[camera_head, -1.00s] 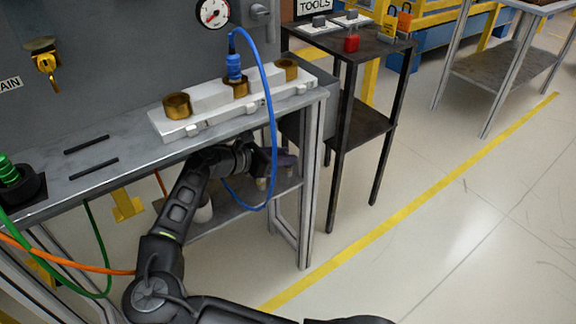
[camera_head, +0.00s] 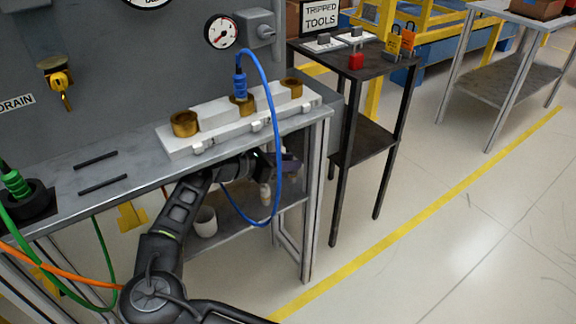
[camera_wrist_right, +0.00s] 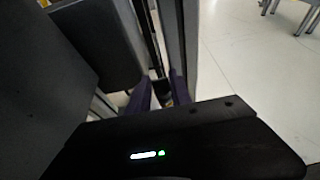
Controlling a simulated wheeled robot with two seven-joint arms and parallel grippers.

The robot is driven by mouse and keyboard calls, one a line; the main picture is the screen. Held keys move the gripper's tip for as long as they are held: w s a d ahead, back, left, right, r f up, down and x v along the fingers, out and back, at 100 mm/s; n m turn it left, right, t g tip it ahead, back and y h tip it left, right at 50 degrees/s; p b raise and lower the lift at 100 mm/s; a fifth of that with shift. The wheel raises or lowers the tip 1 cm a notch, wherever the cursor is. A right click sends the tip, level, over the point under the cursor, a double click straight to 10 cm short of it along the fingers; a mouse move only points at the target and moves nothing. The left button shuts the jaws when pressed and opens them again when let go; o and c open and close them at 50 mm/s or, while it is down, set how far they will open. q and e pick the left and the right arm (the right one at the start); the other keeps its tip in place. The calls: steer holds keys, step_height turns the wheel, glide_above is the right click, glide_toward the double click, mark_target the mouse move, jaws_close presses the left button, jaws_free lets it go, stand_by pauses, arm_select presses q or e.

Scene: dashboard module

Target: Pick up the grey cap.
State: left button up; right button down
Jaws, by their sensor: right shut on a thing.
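My right gripper (camera_head: 288,166) is at the front right end of the grey bench, below its top and above the lower shelf. In the right wrist view its two purple fingers (camera_wrist_right: 159,94) are shut on a small dark piece (camera_wrist_right: 158,90), taken to be the grey cap. Its shape is mostly hidden by the fingers and the wrist housing. In the head view the blue hose passes in front of the gripper. My left gripper is not in view.
A blue hose (camera_head: 277,130) loops down from a white block (camera_head: 222,119) with brass fittings. The bench's lower shelf (camera_head: 235,224) holds a white cup (camera_head: 205,222) and a small beige item (camera_head: 265,194). A dark tool table (camera_head: 395,62) stands behind.

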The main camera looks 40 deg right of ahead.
steer(key=s+a+p, duration=0.3)
steer(key=s+a, duration=0.9)
steer(key=a, duration=0.1)
steer(key=shift+s+p, duration=0.25)
steer(key=shift+p, duration=0.15)
